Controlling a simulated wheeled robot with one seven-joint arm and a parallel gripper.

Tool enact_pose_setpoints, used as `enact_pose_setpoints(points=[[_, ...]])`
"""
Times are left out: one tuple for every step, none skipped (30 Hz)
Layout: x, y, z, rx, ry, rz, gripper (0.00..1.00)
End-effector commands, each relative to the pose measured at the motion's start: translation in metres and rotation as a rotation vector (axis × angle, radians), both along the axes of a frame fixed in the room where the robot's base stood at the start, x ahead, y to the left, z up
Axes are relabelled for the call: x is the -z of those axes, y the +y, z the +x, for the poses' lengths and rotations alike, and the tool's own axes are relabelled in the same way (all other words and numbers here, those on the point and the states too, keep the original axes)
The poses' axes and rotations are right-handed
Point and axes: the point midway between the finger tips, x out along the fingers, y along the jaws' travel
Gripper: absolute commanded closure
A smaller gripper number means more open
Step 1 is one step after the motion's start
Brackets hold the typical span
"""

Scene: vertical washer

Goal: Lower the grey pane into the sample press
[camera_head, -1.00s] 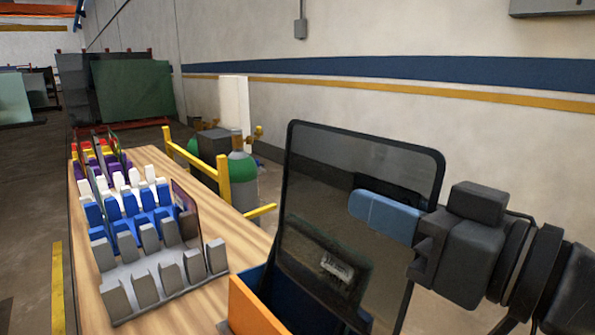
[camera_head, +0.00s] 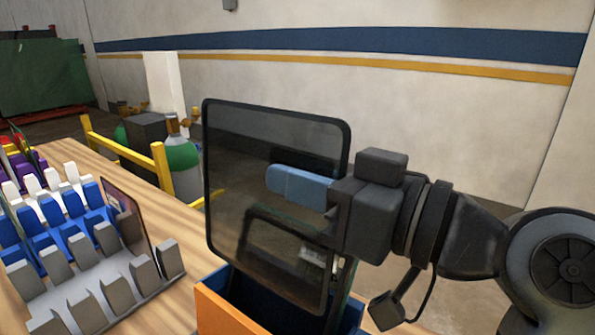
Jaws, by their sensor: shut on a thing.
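A grey see-through pane (camera_head: 235,170) with a dark rim stands upright in the middle of the head view. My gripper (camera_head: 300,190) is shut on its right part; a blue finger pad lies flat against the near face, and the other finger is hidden. The sample press (camera_head: 215,305), an orange and blue open-topped box, is at the bottom middle. The pane's lower edge is over or just inside the box; I cannot tell which. Another dark upright edge shows behind the pane, at the box's right side.
A wooden table (camera_head: 185,225) carries grey (camera_head: 95,300), blue (camera_head: 50,225) and white (camera_head: 45,190) slotted racks on the left. A thin pane (camera_head: 128,218) stands in the grey rack. Yellow rails (camera_head: 162,178) and green cylinders (camera_head: 182,160) stand behind the table.

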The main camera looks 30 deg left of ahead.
Motion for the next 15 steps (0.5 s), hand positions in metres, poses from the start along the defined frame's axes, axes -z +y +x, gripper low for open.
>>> enact_pose_setpoints(points=[[0.004,0.000,-0.001,-0.001,-0.001,0.003,1.00],[0.006,0.000,-0.001,-0.001,-0.001,0.003,1.00],[0.009,0.000,-0.002,-0.001,0.000,0.003,1.00],[0.011,0.000,-0.002,-0.001,0.000,0.003,1.00],[0.013,0.000,-0.002,-0.001,0.000,0.003,1.00],[0.016,0.000,-0.003,-0.001,0.000,0.003,1.00],[0.018,0.000,-0.003,-0.001,0.000,0.003,1.00],[0.020,0.000,-0.003,-0.001,0.000,0.003,1.00],[0.022,0.000,-0.003,-0.001,0.000,0.003,1.00],[0.024,0.000,-0.004,-0.001,0.000,0.003,1.00],[0.026,0.000,-0.004,0.000,-0.001,0.003,1.00],[0.029,0.000,-0.004,0.000,-0.001,0.003,1.00],[0.031,0.000,-0.004,0.000,-0.001,0.003,1.00],[0.033,0.000,-0.005,0.000,-0.001,0.003,1.00],[0.035,0.000,-0.005,0.000,-0.001,0.003,1.00]])
